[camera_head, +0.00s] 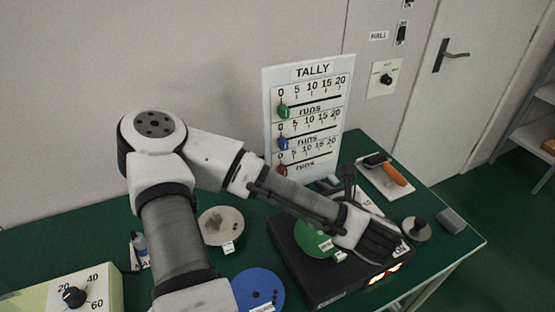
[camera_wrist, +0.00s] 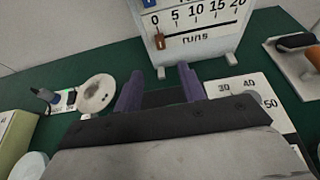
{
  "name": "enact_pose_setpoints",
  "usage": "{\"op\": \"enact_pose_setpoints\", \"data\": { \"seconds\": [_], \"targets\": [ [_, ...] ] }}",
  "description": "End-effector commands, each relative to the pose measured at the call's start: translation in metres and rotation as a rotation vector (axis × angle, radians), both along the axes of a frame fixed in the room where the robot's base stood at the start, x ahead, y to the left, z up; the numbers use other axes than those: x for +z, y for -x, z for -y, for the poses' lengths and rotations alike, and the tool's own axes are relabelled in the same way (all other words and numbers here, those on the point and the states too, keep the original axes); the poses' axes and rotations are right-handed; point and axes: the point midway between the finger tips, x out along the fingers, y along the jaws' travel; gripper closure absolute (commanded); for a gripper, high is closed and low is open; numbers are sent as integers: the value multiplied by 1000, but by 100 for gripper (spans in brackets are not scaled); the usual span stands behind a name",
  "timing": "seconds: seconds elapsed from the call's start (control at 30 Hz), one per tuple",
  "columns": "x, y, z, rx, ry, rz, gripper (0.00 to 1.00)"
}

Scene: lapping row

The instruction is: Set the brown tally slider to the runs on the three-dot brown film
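The tally board (camera_head: 308,118) stands upright on the green table, with three sliders on scales from 0 to 20. The brown slider (camera_head: 282,169) is on the lowest scale, at its 0 end. It also shows in the wrist view (camera_wrist: 160,43), just beyond my fingers. The green slider (camera_head: 284,111) and blue slider (camera_head: 283,143) are also at the 0 ends. My gripper (camera_wrist: 160,88) points at the board with its two purple fingers apart and nothing between them. A pale grey-beige disc (camera_head: 215,219) with small dark dots and a white tag lies left; I cannot tell whether it is the brown film.
A green disc (camera_head: 308,236) lies on a black box (camera_head: 296,271) under my arm. A blue disc (camera_head: 257,286) lies in front. A dial box (camera_head: 103,293) stands front left. An orange-handled tool (camera_head: 392,173) lies on a tray at right. Bare table shows left of the board.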

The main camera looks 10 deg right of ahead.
Motion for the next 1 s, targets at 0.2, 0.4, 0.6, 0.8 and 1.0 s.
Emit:
{"op": "enact_pose_setpoints", "data": {
  "seconds": [0.2,0.4,0.6,0.8,1.0],
  "targets": [
    [-3,-5,-1,0,2,-4,60],
    [-10,-20,-4,2,4,-5,60],
    [-20,-52,-12,9,0,-1,60],
    [-35,-90,-18,5,-2,2,60],
    [-47,-116,-23,3,0,1,60]
  ]
}}
